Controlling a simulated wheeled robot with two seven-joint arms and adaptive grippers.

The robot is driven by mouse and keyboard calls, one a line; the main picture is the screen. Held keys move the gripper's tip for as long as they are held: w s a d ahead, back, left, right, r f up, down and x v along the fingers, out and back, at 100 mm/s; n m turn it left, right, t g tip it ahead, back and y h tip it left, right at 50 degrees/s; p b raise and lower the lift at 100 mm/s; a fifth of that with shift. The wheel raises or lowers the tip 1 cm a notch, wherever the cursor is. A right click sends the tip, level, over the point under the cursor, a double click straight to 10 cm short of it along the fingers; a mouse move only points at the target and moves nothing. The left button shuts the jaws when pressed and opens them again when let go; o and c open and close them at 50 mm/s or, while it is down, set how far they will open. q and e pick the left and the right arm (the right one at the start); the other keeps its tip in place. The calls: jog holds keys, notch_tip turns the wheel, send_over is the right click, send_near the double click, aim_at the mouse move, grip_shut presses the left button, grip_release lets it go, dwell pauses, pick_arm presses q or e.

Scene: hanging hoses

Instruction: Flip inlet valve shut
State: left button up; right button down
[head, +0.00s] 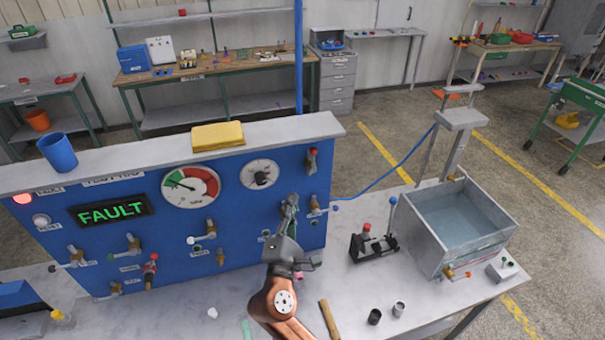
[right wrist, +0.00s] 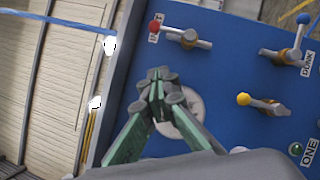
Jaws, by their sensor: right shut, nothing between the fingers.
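A small valve with a red-tipped lever (head: 311,162) sits at the upper right of the blue panel. In the right wrist view the red-tipped valve (right wrist: 185,36) is above my fingers, beside a small label that looks like INLET but is not clear. The lever's red end lies at the label side. My right gripper (head: 291,203) is in front of the panel, below the round dial. In the wrist view my right gripper (right wrist: 163,82) has its fingers together and empty, apart from the valve. My left gripper is out of view.
A blue-handled valve (right wrist: 292,58) and a yellow-knobbed valve (right wrist: 261,103) sit near the red one. A white dial (head: 260,174) is on the panel. The display (head: 111,210) reads FAULT. A water tank (head: 462,224) and a pump (head: 374,243) stand at right.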

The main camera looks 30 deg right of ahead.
aim_at(313, 160)
pick_arm(q)
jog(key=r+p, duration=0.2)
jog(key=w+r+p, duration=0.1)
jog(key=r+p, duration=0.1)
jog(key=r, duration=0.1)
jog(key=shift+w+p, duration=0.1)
jog(key=shift+p, duration=0.25)
pick_arm(e)
jog(key=x, duration=0.4)
jog(key=s+d+x, duration=0.1)
jog(key=x, duration=0.3)
jog(key=d+r+x, duration=0.1)
jog(key=x, duration=0.3)
jog(key=shift+s+d, duration=0.1)
jog(key=shift+d, duration=0.1)
jog(key=shift+r, duration=0.1)
